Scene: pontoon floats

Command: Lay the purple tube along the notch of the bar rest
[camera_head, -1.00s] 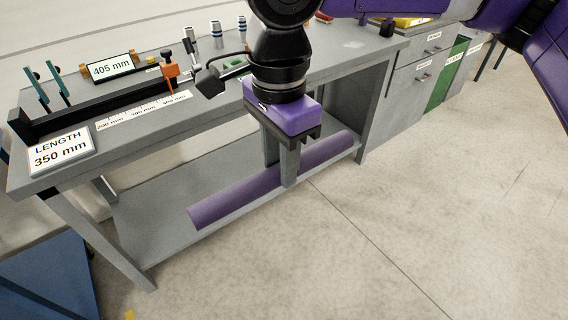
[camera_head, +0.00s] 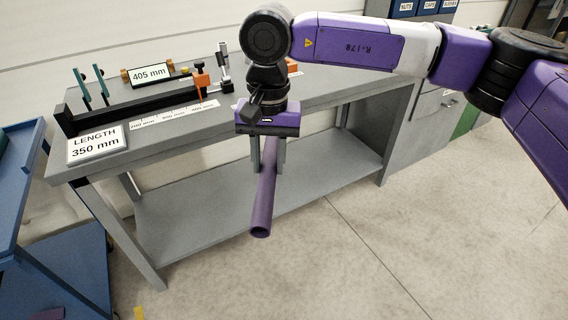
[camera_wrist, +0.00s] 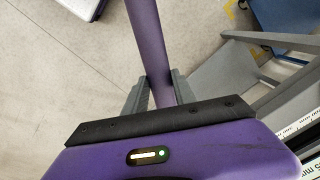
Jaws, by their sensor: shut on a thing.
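The purple tube (camera_head: 264,205) hangs in front of the grey workbench, below its top, one open end pointing toward the head camera. My gripper (camera_head: 268,160) points down and is shut on the tube, its fingers on either side of it. In the wrist view the tube (camera_wrist: 148,40) runs between the two grey fingers (camera_wrist: 160,92) and away past the frame's top. On the bench top, a black rail (camera_head: 150,108) carries two teal uprights (camera_head: 92,88) and an orange piece (camera_head: 201,82). I cannot tell which part is the bar rest, and no notch shows clearly.
A sign reading 350 mm (camera_head: 97,145) and a scale strip (camera_head: 175,115) lie at the bench's front edge. A 405 mm sign (camera_head: 148,73) stands behind the rail. A blue cart (camera_head: 60,255) is at the left. The floor at front right is clear.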

